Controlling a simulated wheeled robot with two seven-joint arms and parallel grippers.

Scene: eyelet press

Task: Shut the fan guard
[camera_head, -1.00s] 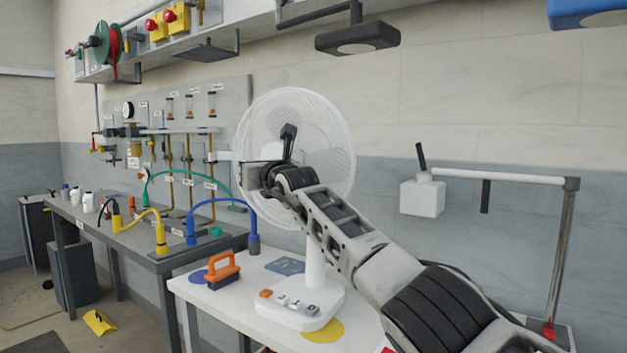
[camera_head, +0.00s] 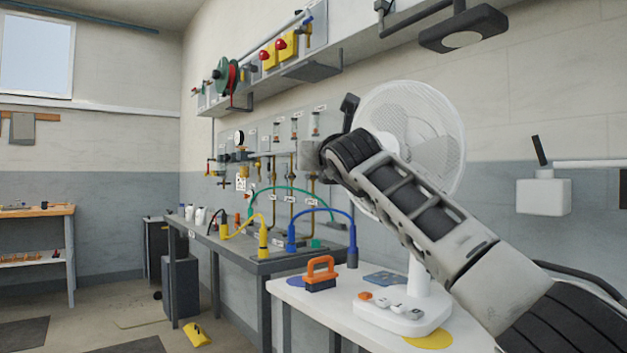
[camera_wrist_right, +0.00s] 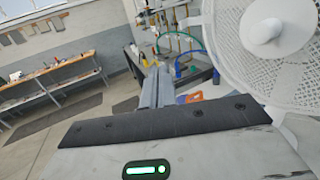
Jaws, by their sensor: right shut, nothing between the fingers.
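The white desk fan (camera_head: 428,118) stands on the white table, its round wire guard (camera_head: 440,110) facing left of my view. My right arm crosses in front of the guard's lower left part and hides it. My right gripper (camera_head: 318,153) is left of the fan, apart from the guard in the picture. In the right wrist view the gripper (camera_wrist_right: 156,86) is shut and empty, with the fan guard (camera_wrist_right: 235,50) and its white hub (camera_wrist_right: 266,28) to its right. I cannot tell whether the guard is fully closed on its rim. My left gripper is not in view.
The white table (camera_head: 300,293) holds an orange-handled brush (camera_head: 321,273) and the fan's base (camera_head: 400,317). A grey bench (camera_head: 270,266) with coloured hoses stands left behind. A dark lamp (camera_head: 463,28) hangs above. Open floor lies left.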

